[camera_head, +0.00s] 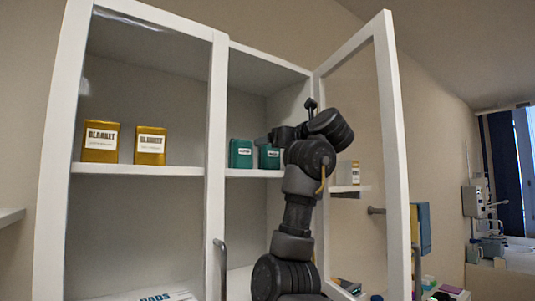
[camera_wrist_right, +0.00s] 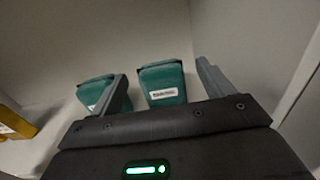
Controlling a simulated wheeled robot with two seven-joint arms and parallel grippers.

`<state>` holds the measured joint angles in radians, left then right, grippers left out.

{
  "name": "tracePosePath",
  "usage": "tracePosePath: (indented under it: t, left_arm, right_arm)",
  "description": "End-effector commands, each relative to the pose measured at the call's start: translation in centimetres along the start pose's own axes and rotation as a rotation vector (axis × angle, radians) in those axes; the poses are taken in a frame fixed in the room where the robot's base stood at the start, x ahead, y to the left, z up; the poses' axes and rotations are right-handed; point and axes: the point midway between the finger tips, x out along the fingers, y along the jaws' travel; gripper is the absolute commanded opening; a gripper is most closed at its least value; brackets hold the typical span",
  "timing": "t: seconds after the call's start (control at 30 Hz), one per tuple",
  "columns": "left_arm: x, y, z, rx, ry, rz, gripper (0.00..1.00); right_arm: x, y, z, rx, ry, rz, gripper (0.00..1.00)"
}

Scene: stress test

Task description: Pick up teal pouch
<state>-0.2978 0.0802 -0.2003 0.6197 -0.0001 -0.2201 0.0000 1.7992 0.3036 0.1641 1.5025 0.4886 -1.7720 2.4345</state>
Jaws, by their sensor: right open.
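Two teal pouches stand side by side on the middle shelf of the cabinet's right section: a left one (camera_head: 241,153) and a right one (camera_head: 269,158), each with a white label. My right gripper (camera_head: 262,140) is at the shelf, in front of and slightly above the right pouch in the head view. In the right wrist view my right gripper (camera_wrist_right: 162,70) is open and empty. The right pouch (camera_wrist_right: 162,84) shows between its fingers, and the left pouch (camera_wrist_right: 93,91) is partly hidden behind the left finger. Contact cannot be told. My left gripper is out of view.
Two yellow blanket boxes (camera_head: 100,141) (camera_head: 150,145) stand in the left section behind a closed glass door. The right glass door (camera_head: 393,160) is open, close beside my right arm. A cabinet side wall (camera_wrist_right: 270,40) is right of the gripper.

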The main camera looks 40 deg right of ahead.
Motion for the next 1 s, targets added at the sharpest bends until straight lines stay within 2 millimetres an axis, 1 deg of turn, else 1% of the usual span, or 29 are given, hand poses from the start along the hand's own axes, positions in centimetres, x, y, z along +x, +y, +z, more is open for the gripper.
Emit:
tracePosePath:
  t: [0.1, 0.17, 0.3, 0.43, 0.5, 0.6, 0.8, 1.0]
  left_arm:
    - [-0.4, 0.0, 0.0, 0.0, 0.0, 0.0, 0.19]
    - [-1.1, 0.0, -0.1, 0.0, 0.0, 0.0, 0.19]
    - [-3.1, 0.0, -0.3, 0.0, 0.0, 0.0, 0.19]
    - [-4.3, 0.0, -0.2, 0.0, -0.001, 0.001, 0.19]
    - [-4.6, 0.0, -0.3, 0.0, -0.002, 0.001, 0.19]
    - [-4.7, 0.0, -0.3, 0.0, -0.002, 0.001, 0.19]
    - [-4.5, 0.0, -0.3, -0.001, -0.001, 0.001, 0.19]
    - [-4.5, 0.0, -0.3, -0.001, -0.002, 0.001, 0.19]
  right_arm:
    - [0.3, 0.0, 0.1, -0.001, 0.0, 0.001, 0.8]
    - [0.8, 0.1, 0.2, -0.001, 0.002, 0.001, 0.8]
    - [2.6, 0.2, 0.1, -0.001, 0.002, 0.002, 0.8]
    - [4.2, 0.1, -0.2, 0.0, 0.002, 0.002, 0.8]
    - [4.9, 0.1, -0.3, -0.001, 0.001, 0.001, 0.8]
    - [5.3, 0.1, -0.6, -0.001, 0.0, 0.0, 0.8]
    - [5.3, 0.0, -0.7, -0.002, -0.001, -0.001, 0.8]
    - [5.3, 0.1, -0.7, -0.002, -0.001, 0.0, 0.54]
